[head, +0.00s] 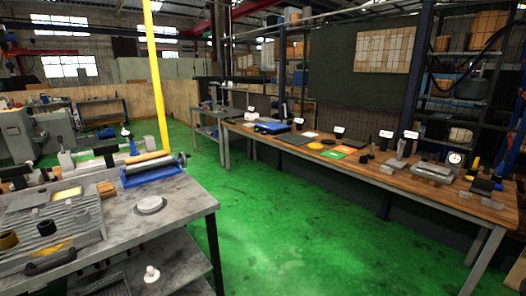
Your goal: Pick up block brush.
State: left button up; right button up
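A small brown block (106,189) lies on the near left grey bench, between the grey ridged tray and the blue fixture. It may be the block brush, but it is too small to tell bristles from wood. Neither of my grippers shows in the head view.
The grey bench (185,205) also carries a ridged tray (88,226), a blue roller fixture (152,175) and a round grey disc (150,205). A long wooden bench (345,165) with many items and labels stands along the right. The green floor (290,235) between them is clear.

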aim_at(106, 190)
jog(key=u, duration=1.75)
